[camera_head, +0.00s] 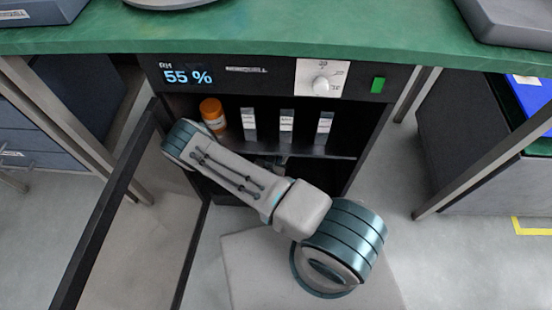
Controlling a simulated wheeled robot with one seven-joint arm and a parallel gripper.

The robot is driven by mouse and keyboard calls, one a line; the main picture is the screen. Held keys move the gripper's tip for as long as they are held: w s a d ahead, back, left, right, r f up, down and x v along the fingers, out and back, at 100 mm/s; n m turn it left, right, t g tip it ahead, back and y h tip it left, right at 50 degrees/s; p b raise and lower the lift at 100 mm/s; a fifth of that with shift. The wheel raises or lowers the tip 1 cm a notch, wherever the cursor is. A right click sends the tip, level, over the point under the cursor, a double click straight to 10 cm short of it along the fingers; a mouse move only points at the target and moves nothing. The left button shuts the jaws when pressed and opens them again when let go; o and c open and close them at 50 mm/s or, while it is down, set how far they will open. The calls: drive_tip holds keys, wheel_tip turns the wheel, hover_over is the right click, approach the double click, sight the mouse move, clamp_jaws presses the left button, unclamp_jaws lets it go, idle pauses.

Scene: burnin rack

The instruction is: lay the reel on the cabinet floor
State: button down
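The dark cabinet (375,130) stands under the green bench, with its door (112,205) swung open to the left. Its lower compartment, below the shelf, is dark and largely covered by my arm. I cannot make out the cabinet floor clearly. No reel can be made out in this view. My arm reaches up from the lower middle across the cabinet front, and its far end bends at the left side of the opening. My gripper is hidden behind the arm or inside the cabinet, so its fingers and anything in them do not show.
Metal bench legs (462,170) flank the cabinet. A blue bin (532,95) stands right.

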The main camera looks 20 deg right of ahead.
drive_tip(key=shift+f+b, duration=1.35)
drive_tip(key=shift+f, duration=0.65)
drive_tip(key=shift+f, duration=0.1)
drive_tip(key=c, duration=1.2)
unclamp_jaws()
